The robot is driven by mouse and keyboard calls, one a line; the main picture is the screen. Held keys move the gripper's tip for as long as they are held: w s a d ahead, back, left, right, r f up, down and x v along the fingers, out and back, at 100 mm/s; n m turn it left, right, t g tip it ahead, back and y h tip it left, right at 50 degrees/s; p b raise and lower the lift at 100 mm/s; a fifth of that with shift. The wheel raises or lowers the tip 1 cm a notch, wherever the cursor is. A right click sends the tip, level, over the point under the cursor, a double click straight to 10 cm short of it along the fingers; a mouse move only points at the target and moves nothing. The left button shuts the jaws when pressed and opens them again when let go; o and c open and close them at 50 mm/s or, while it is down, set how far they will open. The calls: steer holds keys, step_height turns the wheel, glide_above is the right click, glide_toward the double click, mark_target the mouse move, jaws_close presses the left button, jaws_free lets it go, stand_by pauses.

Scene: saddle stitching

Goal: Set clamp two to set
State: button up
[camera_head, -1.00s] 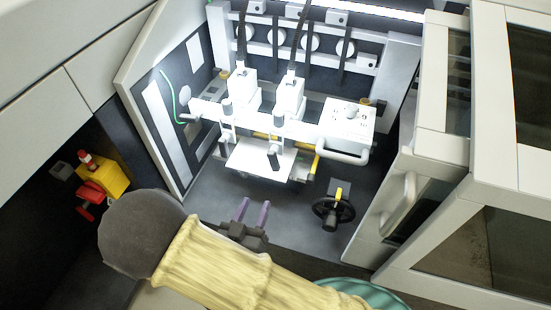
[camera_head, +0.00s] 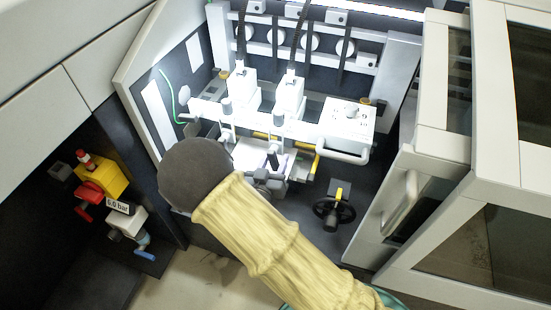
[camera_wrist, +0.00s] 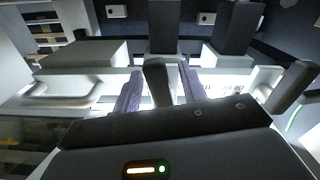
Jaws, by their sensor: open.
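A dark lever handle (camera_wrist: 155,84) shows between the two purple fingers of my gripper (camera_wrist: 160,72) in the wrist view. The fingers are apart, one on each side of it; I cannot tell whether they touch it. It appears to be the dark handle (camera_head: 273,156) at the front of the stitching unit in the head view, below the right stitching head (camera_head: 289,94). My gripper (camera_head: 271,179) is just in front of it there, partly hidden by my arm. Another dark handle (camera_wrist: 293,86) stands to the right in the wrist view. No clamp number or set mark is legible.
A white control box (camera_head: 347,119) with a curved grab handle (camera_head: 342,152) stands to the right of the heads. A black handwheel (camera_head: 333,210) is lower right. An open guard door (camera_head: 400,205) bounds the right. A red and yellow valve unit (camera_head: 100,178) is at left.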

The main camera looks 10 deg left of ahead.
steer(key=shift+w+d, duration=0.1)
steer(key=shift+w, duration=0.6)
jaws_close()
steer(key=shift+a+f+m+b, duration=0.25)
steer(key=shift+m+b, duration=0.5)
steer(key=shift+m, duration=0.25)
steer(key=shift+a+r+m, duration=0.15)
steer(key=shift+r+m, duration=0.05)
steer(key=shift+m, duration=0.2)
jaws_free()
